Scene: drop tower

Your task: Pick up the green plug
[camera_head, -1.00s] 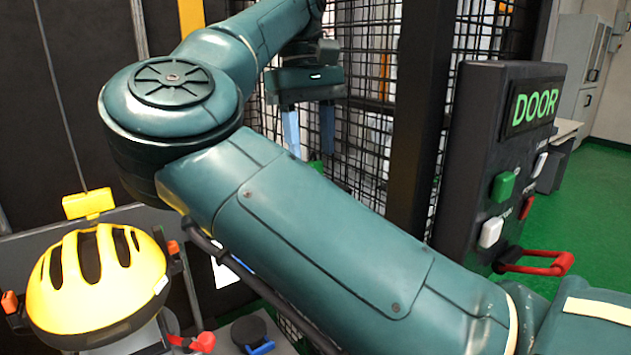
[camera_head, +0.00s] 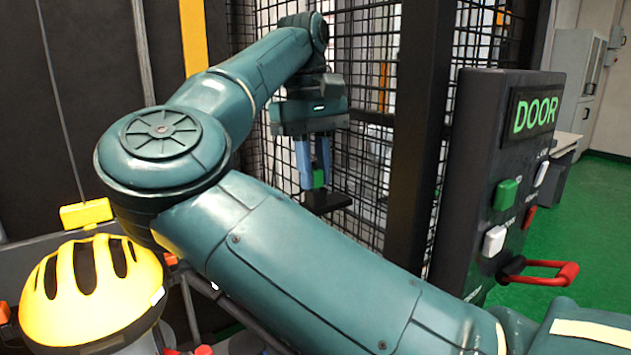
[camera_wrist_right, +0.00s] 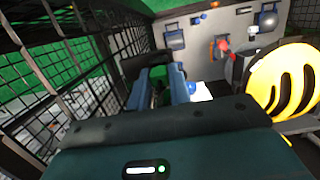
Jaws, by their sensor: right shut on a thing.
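The green plug (camera_head: 319,178) is between the blue fingers of my right gripper (camera_head: 313,172), beside the wire mesh fence. The gripper is shut on it, with the fingers pointing down. A flat black piece (camera_head: 327,201) shows directly below the plug; I cannot tell whether it is part of it. In the right wrist view the plug (camera_wrist_right: 158,95) is a small dark green patch between the two fingers (camera_wrist_right: 158,88), with the black piece (camera_wrist_right: 146,66) beyond. My left gripper is not in view.
A yellow helmet-shaped thing (camera_head: 92,290) stands at the lower left. A dark door panel (camera_head: 497,180) with buttons and a red handle (camera_head: 545,272) stands at the right. Wire mesh (camera_head: 368,160) runs close behind my right gripper. Green floor (camera_head: 598,215) is open at the far right.

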